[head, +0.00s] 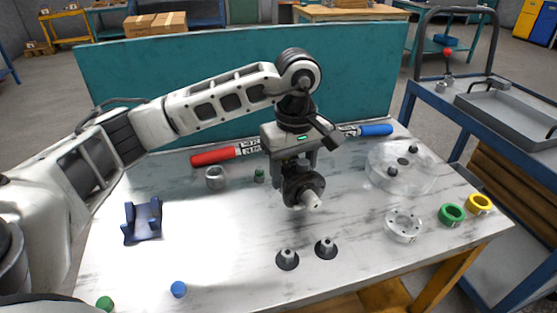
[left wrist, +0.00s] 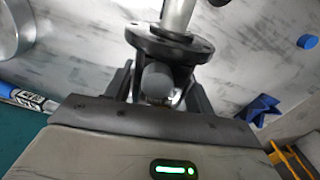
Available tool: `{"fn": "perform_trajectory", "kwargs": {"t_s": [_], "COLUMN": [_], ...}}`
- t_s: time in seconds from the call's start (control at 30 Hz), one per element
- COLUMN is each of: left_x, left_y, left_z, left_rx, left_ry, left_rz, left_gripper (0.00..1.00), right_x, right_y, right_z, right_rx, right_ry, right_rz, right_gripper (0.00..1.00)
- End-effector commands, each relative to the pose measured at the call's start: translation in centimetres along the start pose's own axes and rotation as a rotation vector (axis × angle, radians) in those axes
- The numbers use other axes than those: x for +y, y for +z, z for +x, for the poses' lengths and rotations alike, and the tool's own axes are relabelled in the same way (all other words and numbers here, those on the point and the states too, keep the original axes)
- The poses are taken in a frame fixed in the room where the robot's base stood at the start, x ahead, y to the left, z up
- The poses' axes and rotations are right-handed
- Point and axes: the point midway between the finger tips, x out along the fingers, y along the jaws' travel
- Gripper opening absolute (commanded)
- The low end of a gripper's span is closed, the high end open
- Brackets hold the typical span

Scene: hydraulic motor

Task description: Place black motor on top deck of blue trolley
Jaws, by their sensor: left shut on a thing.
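The black motor (head: 303,192) has a dark flange and a pale shaft, which points down toward the front in the head view. My left gripper (head: 294,170) is shut on it and holds it above the middle of the white table. In the left wrist view, the motor's flange (left wrist: 165,46) and shaft lie beyond the fingers of my left gripper (left wrist: 160,88). The blue trolley (head: 432,110) stands beyond the table's right side, with a grey top deck (head: 440,98). The motor is well left of that deck. My right gripper is not in view.
A grey tray (head: 502,108) and a red-knobbed lever (head: 448,56) occupy parts of the trolley deck. A handle rail rises at its back. The table (head: 220,245) holds a blue cradle (head: 143,221), clear discs (head: 404,226), black flanged pieces (head: 287,259) and coloured rings (head: 452,214). A teal panel (head: 180,75) stands behind.

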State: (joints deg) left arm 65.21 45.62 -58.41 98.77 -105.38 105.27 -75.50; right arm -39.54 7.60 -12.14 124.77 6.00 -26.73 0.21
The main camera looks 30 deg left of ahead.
Motion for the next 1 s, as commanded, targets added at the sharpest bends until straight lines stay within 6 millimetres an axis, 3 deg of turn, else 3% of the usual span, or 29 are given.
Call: {"fn": "perform_trajectory", "kwargs": {"t_s": [0.27, 0.53, 0.93, 0.97, 1.0], "left_x": [1.1, 1.4, 1.4, 1.2, 1.2], "left_y": [-0.2, -0.3, -0.3, -0.2, -0.2], "left_z": [0.8, 4.0, 4.6, 4.9, 4.8], "left_rx": [-0.001, 0.0, 0.002, 0.0, 0.0], "left_ry": [0.007, 0.006, 0.008, 0.001, 0.001], "left_rz": [0.0, 0.0, 0.0, 0.0, 0.0], "left_gripper": [0.0, 0.0, 0.0, 0.57, 0.68], "right_x": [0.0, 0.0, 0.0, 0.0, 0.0], "right_y": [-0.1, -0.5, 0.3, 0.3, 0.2], "right_z": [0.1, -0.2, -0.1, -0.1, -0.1], "right_rx": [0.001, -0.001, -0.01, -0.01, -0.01], "right_ry": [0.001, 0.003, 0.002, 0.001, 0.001], "right_rz": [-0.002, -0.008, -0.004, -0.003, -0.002], "right_gripper": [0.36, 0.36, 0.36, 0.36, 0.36]}}
